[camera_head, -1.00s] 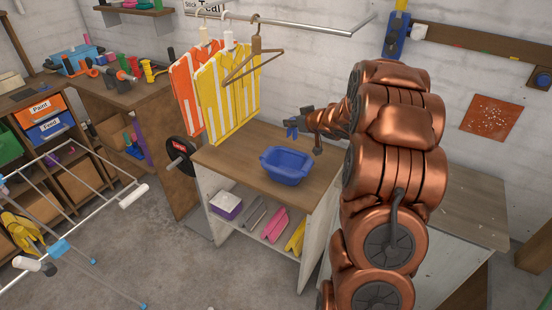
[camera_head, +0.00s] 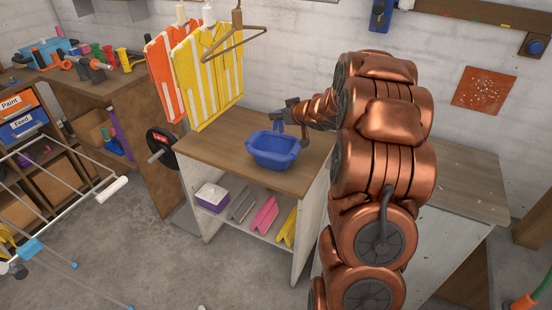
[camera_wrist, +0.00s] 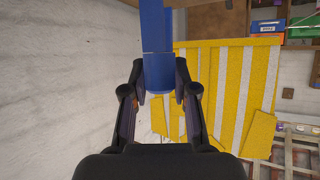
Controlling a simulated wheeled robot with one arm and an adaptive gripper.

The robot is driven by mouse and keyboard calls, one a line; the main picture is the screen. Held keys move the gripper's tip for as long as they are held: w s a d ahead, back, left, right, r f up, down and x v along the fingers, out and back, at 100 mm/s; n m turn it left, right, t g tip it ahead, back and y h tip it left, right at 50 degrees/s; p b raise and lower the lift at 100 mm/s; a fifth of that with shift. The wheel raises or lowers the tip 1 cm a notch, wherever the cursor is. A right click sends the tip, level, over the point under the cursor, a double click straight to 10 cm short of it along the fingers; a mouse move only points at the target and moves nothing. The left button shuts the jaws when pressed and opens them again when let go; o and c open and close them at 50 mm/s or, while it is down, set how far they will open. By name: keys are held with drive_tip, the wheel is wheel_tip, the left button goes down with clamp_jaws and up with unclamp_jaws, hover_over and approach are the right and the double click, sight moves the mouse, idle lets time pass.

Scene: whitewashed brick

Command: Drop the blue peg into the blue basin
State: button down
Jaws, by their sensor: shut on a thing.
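The blue basin (camera_head: 273,154) sits on the brown top of a low white shelf unit, open side up. My gripper (camera_head: 282,120) is above the basin's far side and shut on the blue peg (camera_head: 279,129). The peg's lower end is close to the far rim in the head view; I cannot tell whether it is over the opening or behind it. In the wrist view the blue peg (camera_wrist: 157,40) is between the two black fingers of my gripper (camera_wrist: 159,76) and extends out past them. The basin does not show in the wrist view.
Orange and yellow striped shirts (camera_head: 211,75) hang on a rail left of the basin. A weight plate (camera_head: 161,147) is at the unit's left side. The worktop (camera_head: 212,146) left of the basin is clear.

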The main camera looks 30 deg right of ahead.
drive_tip(key=shift+f, duration=0.2)
drive_tip(key=c, duration=0.8)
unclamp_jaws()
drive_tip(key=v, duration=1.2)
